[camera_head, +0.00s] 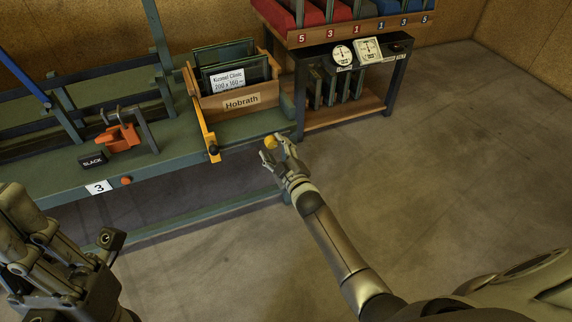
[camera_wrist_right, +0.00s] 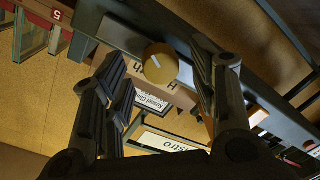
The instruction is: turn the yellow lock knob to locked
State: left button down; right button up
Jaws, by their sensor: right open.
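The yellow lock knob (camera_head: 271,142) is on the front edge of the green bench (camera_head: 190,160), near its right end. In the right wrist view the knob (camera_wrist_right: 160,63) is round with a pale pointer line, and sits between my finger tips. My right gripper (camera_head: 279,148) is open around the knob; its fingers (camera_wrist_right: 160,75) stand either side, and I cannot tell whether they touch it. My left gripper (camera_head: 50,235) is at the lower left, far from the knob, its finger gap not clear.
A wooden crate (camera_head: 240,103) labelled Hobrath holds framed panels on the bench. A yellow lever (camera_head: 206,135) and an orange clamp (camera_head: 118,137) are further left. A small table (camera_head: 345,110) with dials stands behind right. The floor at right is clear.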

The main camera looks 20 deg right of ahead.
jog(key=s, duration=1)
jog(key=shift+s+d+r, duration=0.25)
jog(key=shift+s+d, duration=0.1)
